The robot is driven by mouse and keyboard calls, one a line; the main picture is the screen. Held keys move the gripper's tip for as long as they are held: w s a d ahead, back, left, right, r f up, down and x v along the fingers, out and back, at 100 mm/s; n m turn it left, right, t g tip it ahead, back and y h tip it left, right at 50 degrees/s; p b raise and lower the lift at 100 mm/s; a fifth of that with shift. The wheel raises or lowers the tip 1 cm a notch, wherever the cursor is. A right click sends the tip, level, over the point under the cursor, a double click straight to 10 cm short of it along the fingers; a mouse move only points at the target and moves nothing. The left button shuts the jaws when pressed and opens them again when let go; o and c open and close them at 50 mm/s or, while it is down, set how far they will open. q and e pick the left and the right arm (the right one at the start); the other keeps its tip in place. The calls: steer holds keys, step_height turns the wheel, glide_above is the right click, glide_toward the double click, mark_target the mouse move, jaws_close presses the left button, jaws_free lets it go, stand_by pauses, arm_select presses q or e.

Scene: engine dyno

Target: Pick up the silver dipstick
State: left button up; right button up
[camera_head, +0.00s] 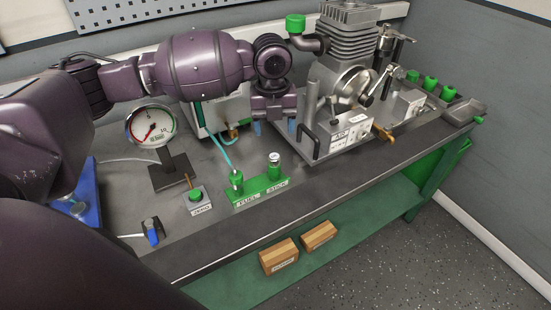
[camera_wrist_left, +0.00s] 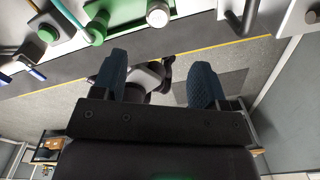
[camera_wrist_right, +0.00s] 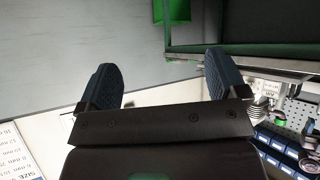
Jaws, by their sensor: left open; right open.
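The silver dipstick (camera_head: 274,157) stands in the right hole of the green holder (camera_head: 252,196), whose labels read FUEL and STICK. Only its silver cap shows clearly; the rest is hidden in the holder. A silver round cap, likely the dipstick (camera_wrist_left: 158,14), also shows at the top of the left wrist view. My left gripper (camera_head: 274,127) is open and empty, pointing down above and behind the holder, close to the engine's base. My right gripper (camera_wrist_right: 163,85) is open and empty, away from the bench; the head view does not show it.
The engine (camera_head: 350,60) on its grey base stands right of my left gripper. A pressure gauge (camera_head: 151,127) and a green ZERO button (camera_head: 195,194) stand left of the holder. A green-capped item (camera_head: 236,180) sits in the FUEL hole. The bench front is mostly clear.

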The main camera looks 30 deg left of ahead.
arm_select(q)
step_height(320, 180, down, 5)
steer(key=shift+r+b, duration=0.15)
steer(key=shift+b, duration=0.25)
steer(key=shift+f, duration=0.7)
steer(key=f, duration=0.3)
steer(key=f+b, duration=0.1)
steer(key=shift+w+a+f, duration=0.2)
steer(key=shift+a, duration=0.05)
steer(key=shift+f, duration=0.1)
steer(key=c, duration=0.9)
steer(key=shift+c, duration=0.6)
step_height(320, 180, up, 13)
steer(key=p, duration=0.2)
step_height(320, 180, up, 6)
glide_above(274, 156)
steer(key=shift+r+p, duration=0.5)
steer(key=shift+r, duration=0.1)
arm_select(e)
steer(key=shift+s+d+r, duration=0.2)
